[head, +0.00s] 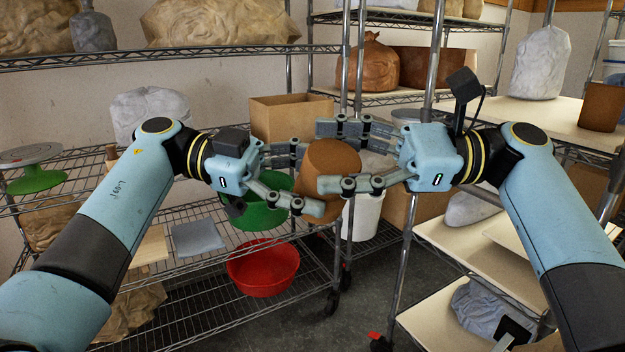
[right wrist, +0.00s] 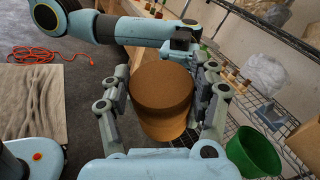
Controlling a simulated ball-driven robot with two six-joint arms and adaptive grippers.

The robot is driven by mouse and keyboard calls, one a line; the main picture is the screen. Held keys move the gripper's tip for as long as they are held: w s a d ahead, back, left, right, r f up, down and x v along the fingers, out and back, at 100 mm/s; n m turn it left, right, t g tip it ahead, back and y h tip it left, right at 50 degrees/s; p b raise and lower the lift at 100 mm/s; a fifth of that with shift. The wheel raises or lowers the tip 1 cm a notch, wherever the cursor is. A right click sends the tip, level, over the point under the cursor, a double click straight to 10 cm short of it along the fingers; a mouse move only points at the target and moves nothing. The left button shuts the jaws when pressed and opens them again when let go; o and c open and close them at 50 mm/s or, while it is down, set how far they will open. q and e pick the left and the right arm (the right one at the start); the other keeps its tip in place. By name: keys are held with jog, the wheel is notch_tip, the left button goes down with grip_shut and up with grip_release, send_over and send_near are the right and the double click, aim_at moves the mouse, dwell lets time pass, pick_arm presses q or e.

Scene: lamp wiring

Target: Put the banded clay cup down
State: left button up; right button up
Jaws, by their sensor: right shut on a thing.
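The clay cup (head: 335,157) is a brown, rounded vessel held up in the air between my two arms. In the right wrist view the cup (right wrist: 162,88) shows a wide round upper face and a narrower body. No band can be made out clearly. My right gripper (head: 326,158) is shut on the cup, one finger on either side. My left gripper (head: 308,180) reaches in from the left with its fingers spread around the cup's near-left part. Its lower fingertip overlaps the cup, its upper one is partly hidden, and I cannot tell whether it grips.
A white bucket (head: 364,215) stands behind the cup. At the right, a pale shelf board (head: 520,112) has clear room beside a wrapped bundle (head: 541,62).

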pick_arm(q)
jog(key=shift+c, duration=2)
pick_arm(e)
jog(key=o, duration=1.5)
jog(key=shift+c, duration=0.2)
